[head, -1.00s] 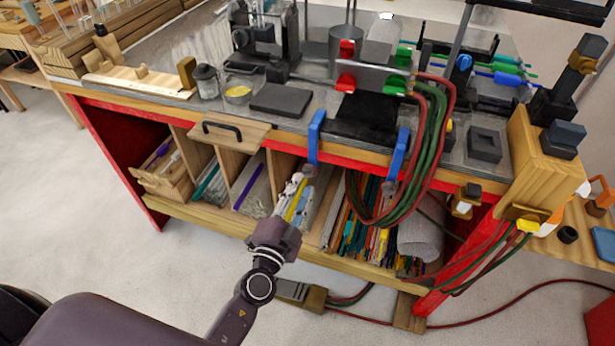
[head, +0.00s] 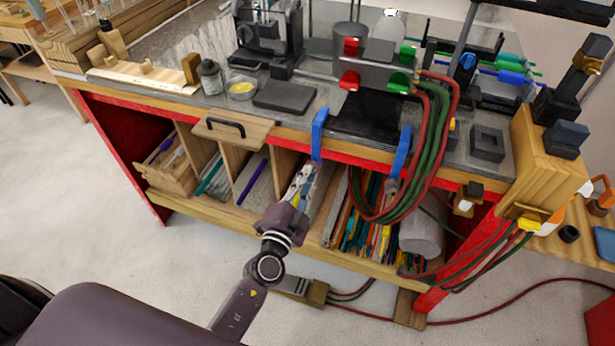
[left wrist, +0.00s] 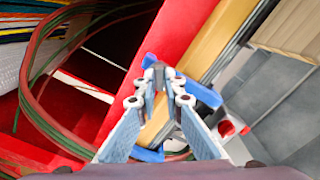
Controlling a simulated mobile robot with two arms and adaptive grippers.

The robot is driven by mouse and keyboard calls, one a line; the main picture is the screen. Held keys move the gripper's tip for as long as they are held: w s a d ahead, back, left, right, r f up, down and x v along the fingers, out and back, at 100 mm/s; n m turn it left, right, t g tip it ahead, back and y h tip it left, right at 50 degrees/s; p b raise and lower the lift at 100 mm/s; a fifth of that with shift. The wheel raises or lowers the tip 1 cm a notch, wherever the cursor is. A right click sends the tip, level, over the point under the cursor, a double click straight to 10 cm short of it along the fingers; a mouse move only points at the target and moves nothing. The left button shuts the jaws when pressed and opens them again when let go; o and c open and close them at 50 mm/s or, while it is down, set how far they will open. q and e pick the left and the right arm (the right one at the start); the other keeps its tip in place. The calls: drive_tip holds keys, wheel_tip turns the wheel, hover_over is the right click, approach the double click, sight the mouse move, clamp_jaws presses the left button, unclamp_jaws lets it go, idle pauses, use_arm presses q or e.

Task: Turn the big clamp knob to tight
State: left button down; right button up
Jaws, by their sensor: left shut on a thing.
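A blue clamp (head: 318,135) hangs on the bench's front edge, left of a second blue clamp (head: 401,152). My left gripper (head: 313,168) reaches up from below to the lower end of the left clamp. In the left wrist view its fingertips (left wrist: 158,80) are closed together around the small grey clamp knob (left wrist: 158,68). The fingers hide most of the knob, and I cannot read how far it is turned. Blue clamp parts (left wrist: 205,95) show beside the fingertips. My right gripper is not in view.
Red and green hoses (head: 432,150) loop down from the bench top, right of the second clamp. Below the bench edge, shelf compartments hold colored rods (head: 368,225). A pull-out board (head: 232,131) juts out to the left.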

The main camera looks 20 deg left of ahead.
use_arm(q)
drive_tip(key=shift+m, duration=9.3)
drive_tip(key=c, duration=2)
unclamp_jaws()
drive_tip(key=shift+c, duration=0.2)
drive_tip(key=s, duration=1.2)
drive_tip(key=shift+a, duration=0.15)
